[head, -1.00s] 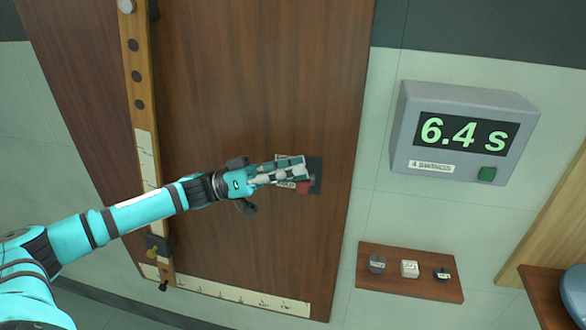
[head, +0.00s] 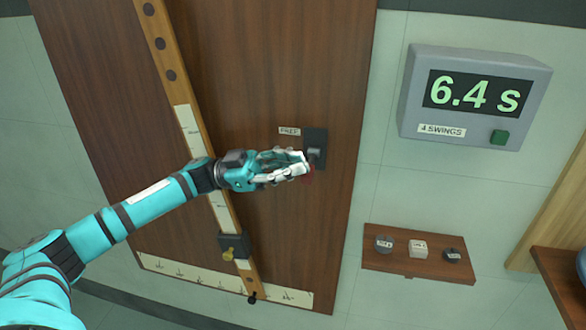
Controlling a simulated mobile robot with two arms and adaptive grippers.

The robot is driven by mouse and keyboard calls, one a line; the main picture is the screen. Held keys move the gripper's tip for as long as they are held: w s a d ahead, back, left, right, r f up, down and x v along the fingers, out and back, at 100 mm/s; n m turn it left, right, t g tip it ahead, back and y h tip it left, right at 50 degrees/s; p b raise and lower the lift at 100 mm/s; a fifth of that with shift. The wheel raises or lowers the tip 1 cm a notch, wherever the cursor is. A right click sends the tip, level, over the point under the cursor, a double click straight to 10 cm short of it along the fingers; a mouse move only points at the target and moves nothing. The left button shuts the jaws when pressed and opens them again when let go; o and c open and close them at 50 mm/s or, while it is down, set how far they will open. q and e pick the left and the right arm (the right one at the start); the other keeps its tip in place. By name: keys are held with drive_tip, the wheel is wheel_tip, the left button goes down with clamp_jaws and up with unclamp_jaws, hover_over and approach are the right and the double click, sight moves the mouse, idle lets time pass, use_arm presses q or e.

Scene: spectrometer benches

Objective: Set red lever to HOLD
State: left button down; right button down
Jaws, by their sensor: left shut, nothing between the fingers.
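The red lever (head: 310,175) shows only as a small red patch beside and just below my left gripper's fingertips, low on a dark plate (head: 319,135) on the wooden panel. A grey pivot piece (head: 314,154) shows on the plate. A FREE label (head: 289,131) is at the plate's upper left. The HOLD label cannot be seen; the gripper covers that area. My left gripper (head: 304,166) is shut and empty, its fingertips at the lever. I cannot tell whether they touch it. My right gripper is not in view.
A wooden pendulum rod (head: 172,60) with a dark clamp (head: 232,246) hangs behind my left arm, above a marked scale strip (head: 190,278). A grey timer (head: 475,95) reads 6.4 s. A small shelf (head: 400,265) holds three weights.

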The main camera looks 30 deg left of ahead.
use_arm(q)
drive_tip(key=s+v, duration=0.1)
drive_tip(key=v, duration=0.6)
drive_tip(key=shift+a+f+m, duration=0.2)
drive_tip(key=shift+a+m, duration=0.05)
drive_tip(key=shift+m, duration=0.15)
drive_tip(key=shift+s, duration=0.1)
idle(0.5)
